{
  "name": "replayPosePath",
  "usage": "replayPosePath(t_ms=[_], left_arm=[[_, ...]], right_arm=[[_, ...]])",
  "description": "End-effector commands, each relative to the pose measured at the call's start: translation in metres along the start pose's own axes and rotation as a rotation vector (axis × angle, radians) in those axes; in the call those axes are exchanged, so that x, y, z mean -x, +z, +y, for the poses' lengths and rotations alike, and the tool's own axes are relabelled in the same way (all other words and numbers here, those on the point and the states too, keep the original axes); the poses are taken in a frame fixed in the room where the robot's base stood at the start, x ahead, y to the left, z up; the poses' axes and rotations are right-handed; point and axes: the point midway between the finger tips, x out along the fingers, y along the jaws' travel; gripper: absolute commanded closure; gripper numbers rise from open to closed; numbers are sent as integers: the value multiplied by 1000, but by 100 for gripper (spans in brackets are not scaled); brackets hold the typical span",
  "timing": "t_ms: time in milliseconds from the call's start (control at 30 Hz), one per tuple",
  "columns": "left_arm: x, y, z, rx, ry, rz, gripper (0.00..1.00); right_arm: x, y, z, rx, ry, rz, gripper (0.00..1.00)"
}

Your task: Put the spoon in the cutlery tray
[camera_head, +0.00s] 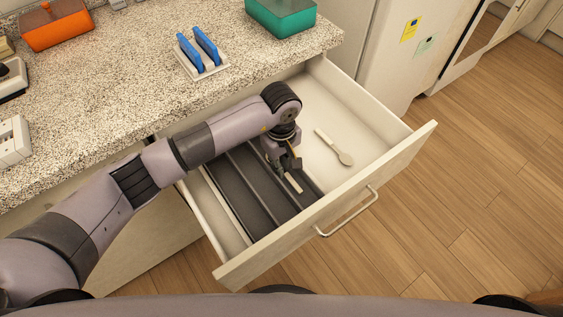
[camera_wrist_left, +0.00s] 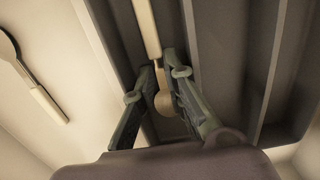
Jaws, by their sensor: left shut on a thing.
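My left gripper (camera_head: 283,163) is in the open drawer, over the dark grey cutlery tray (camera_head: 234,194). In the left wrist view its fingers (camera_wrist_left: 163,95) are shut on a spoon with a pale handle (camera_wrist_left: 147,28) and a rounded tan bowl between the fingers. In the head view the spoon's pale handle (camera_head: 294,183) points toward the drawer front, over the tray's right-hand compartments. I cannot tell whether it touches the tray floor. My right gripper is not in view.
Another pale spoon-like utensil (camera_head: 334,147) lies on the bare drawer floor right of the tray. The drawer front (camera_head: 335,216) and side walls stand around the tray. On the speckled counter are a white holder with blue items (camera_head: 203,62), a green container (camera_head: 281,18) and an orange box (camera_head: 56,27).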

Motion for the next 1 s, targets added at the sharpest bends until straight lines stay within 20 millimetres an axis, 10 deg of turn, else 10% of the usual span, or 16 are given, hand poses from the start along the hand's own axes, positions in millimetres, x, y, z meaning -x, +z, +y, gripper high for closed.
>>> replayPosePath(t_ms=[167, 300, 667, 1000], left_arm=[[-5, -1, 0, 1, 0, 1, 100], [-3, 0, 0, 1, 0, 0, 80], [2, 0, 0, 0, -1, -1, 80], [64, -1, 1, -1, 3, 4, 80]], right_arm=[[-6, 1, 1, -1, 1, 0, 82], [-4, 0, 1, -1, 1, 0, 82], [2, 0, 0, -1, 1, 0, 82], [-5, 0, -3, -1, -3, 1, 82]])
